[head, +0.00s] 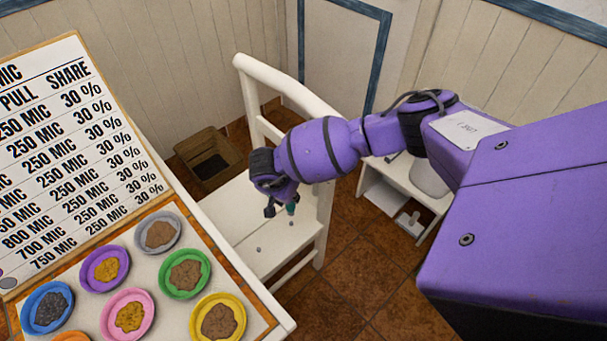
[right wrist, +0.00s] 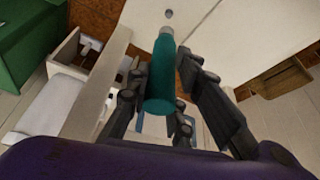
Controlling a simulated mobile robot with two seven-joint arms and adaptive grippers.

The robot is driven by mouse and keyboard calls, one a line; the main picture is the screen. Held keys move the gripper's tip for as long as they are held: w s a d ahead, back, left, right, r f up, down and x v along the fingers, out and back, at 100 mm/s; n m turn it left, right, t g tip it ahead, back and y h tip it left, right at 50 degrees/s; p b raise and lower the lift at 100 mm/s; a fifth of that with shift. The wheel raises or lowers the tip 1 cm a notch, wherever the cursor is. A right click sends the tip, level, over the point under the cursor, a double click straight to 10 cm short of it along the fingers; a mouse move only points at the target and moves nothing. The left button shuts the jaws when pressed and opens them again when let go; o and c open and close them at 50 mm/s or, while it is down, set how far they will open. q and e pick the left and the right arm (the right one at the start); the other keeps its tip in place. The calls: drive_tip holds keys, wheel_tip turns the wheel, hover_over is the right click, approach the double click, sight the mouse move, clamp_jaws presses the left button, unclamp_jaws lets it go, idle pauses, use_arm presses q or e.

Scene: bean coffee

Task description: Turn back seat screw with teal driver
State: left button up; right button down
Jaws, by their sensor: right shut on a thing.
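The white chair (head: 247,222) stands beside the table, with small dark screws on its seat: one (head: 286,222) just below the driver and one (head: 259,250) farther left and lower in the picture. My right gripper (head: 281,209) is over the seat, shut on the teal driver (head: 291,208). In the right wrist view the teal driver (right wrist: 160,85) lies between the fingers of the gripper (right wrist: 166,76). Its grey tip points toward a screw (right wrist: 168,14) on the pale seat. A small gap shows between them; contact is not visible. My left gripper is not in view.
The table at left carries a price board (head: 70,150) and several coloured bowls, among them a green bowl (head: 184,292). A brown bin (head: 209,158) stands on the floor behind the chair. A low white shelf (head: 385,192) stands to the right, partly behind my arm.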

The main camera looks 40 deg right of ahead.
drive_tip(key=shift+f+b, duration=0.5)
drive_tip(key=shift+f, duration=0.45)
drive_tip(key=shift+a+f+b, duration=0.1)
drive_tip(key=shift+f+b, duration=0.4)
drive_tip(key=shift+f, duration=0.35)
drive_tip(key=shift+f+b, duration=0.45)
drive_tip(key=shift+f, duration=0.2)
drive_tip(key=shift+w+f, duration=0.1)
drive_tip(key=shift+f, duration=0.25)
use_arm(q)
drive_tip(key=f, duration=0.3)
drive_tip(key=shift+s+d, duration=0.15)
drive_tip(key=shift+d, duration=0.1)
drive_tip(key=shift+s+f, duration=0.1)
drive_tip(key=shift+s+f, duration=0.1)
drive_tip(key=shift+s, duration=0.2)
